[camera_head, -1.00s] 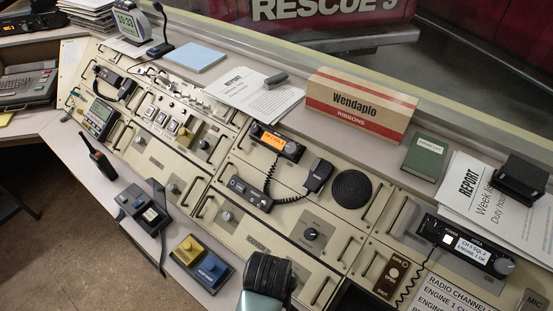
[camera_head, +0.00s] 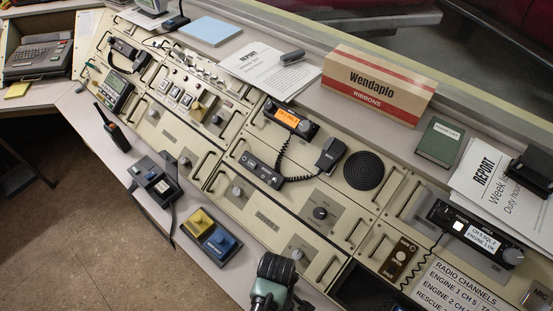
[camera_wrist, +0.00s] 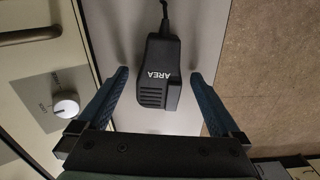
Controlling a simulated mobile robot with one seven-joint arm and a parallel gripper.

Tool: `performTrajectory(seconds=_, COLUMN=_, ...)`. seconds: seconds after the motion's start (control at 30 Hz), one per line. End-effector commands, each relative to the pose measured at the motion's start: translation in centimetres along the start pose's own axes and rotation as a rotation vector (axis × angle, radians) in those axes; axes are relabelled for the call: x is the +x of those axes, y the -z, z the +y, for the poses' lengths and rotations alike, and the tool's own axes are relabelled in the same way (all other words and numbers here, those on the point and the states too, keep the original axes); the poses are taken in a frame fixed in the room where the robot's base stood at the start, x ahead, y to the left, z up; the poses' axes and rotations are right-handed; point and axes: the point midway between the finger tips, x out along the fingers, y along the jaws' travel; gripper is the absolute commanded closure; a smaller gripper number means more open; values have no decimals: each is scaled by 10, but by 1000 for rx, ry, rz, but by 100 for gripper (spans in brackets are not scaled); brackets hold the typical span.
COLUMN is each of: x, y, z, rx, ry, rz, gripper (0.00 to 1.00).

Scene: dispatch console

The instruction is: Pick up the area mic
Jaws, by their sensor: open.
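The area mic (camera_wrist: 158,72) is a black hand mic labelled AREA, lying on the grey ledge in the wrist view, its cord running toward the top. My gripper (camera_wrist: 160,74) is open, with one blue finger on each side of the mic and visible gaps to both. I cannot tell how far the fingertips are above the ledge. In the head view my arm (camera_head: 272,285) shows at the bottom centre; the fingers and the area mic cannot be made out there.
A panel knob (camera_wrist: 66,105) and a handle are left of the gripper; the floor (camera_wrist: 275,70) drops away to the right. In the head view, a yellow and blue switch unit (camera_head: 221,242) and a dark device (camera_head: 157,184) are along the ledge. Another hand mic (camera_head: 331,154) lies on the panel.

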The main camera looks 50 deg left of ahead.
Motion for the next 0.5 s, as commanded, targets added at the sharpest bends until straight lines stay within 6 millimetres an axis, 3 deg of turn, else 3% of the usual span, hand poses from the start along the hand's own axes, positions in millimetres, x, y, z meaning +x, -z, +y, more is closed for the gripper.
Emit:
performTrajectory(seconds=0.27, x=3, y=0, z=0, rx=0, ry=-1, rz=1, gripper=0)
performTrajectory(seconds=0.5, x=3, y=0, z=0, rx=0, ry=-1, rz=1, gripper=43)
